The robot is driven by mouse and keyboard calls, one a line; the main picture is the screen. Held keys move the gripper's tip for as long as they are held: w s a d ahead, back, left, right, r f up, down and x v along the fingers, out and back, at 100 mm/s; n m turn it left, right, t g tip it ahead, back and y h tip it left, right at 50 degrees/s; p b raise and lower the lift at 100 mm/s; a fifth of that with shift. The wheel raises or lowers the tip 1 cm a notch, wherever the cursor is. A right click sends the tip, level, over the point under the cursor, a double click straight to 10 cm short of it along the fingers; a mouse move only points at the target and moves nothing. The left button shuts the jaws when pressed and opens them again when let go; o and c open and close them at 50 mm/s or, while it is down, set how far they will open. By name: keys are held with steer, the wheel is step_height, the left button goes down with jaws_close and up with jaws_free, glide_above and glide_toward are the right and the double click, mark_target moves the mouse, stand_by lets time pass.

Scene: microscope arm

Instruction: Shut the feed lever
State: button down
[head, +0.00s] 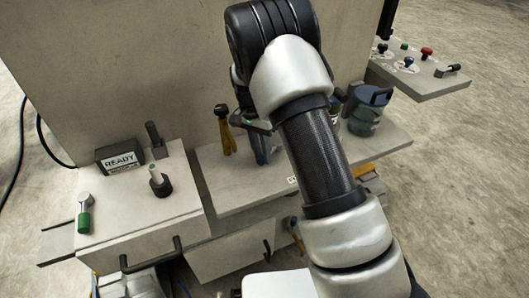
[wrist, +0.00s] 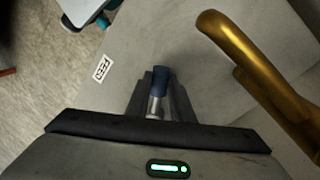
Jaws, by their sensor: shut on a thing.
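The feed lever (wrist: 158,88) shows in the wrist view as a short silver rod with a dark blue grip, near a white label reading FEED (wrist: 103,68). My gripper (wrist: 160,92) is shut on it, with a dark finger on either side. In the head view my gripper (head: 262,150) is at the grey shelf's back part, right of a yellow handle with a black top (head: 226,130). My arm hides part of this area there, and the lever is hard to make out.
A gold curved handle (wrist: 245,60) stands close to the right of my gripper in the wrist view. A blue-grey container (head: 366,112) is right of my arm. At left are a READY box (head: 121,158) and a green-handled lever (head: 84,215).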

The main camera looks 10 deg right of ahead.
steer(key=shift+w+a+r, duration=0.1)
stand_by(0.3)
steer(key=c, duration=1.6)
jaws_free()
steer(key=shift+o, duration=0.2)
step_height(320, 180, up, 17)
steer(key=w+a+p, duration=0.2)
steer(key=p, duration=0.1)
steer(key=shift+a, duration=0.2)
steer(key=shift+w, duration=0.1)
